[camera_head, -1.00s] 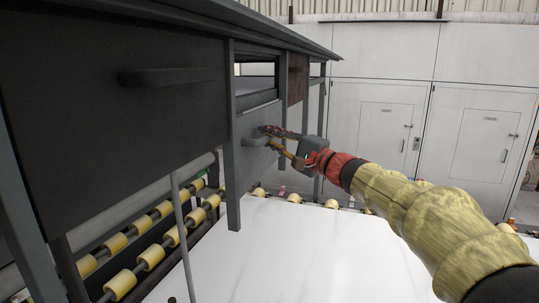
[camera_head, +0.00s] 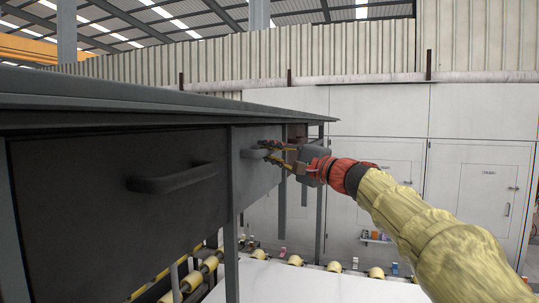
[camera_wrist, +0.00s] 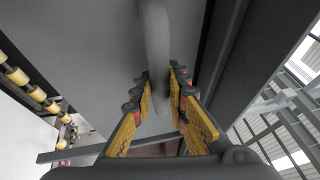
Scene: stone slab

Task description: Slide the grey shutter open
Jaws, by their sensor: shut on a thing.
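The grey shutter (camera_head: 256,186) is a flat panel under the dark top of the frame, just right of a grey post. Its grey bar handle (camera_head: 254,154) sticks out towards my gripper (camera_head: 270,150). My gripper is shut on the handle, its arm reaching in from the right. In the wrist view the handle (camera_wrist: 156,45) runs down between the yellow and red fingers of my gripper (camera_wrist: 160,78), with the shutter face (camera_wrist: 95,45) behind it. The fingers hide part of the handle.
A dark panel (camera_head: 90,220) with its own handle (camera_head: 175,179) stands left of the shutter. Yellow rollers (camera_head: 210,263) and a white surface (camera_head: 290,285) lie below. White cabinets (camera_head: 385,125) stand behind.

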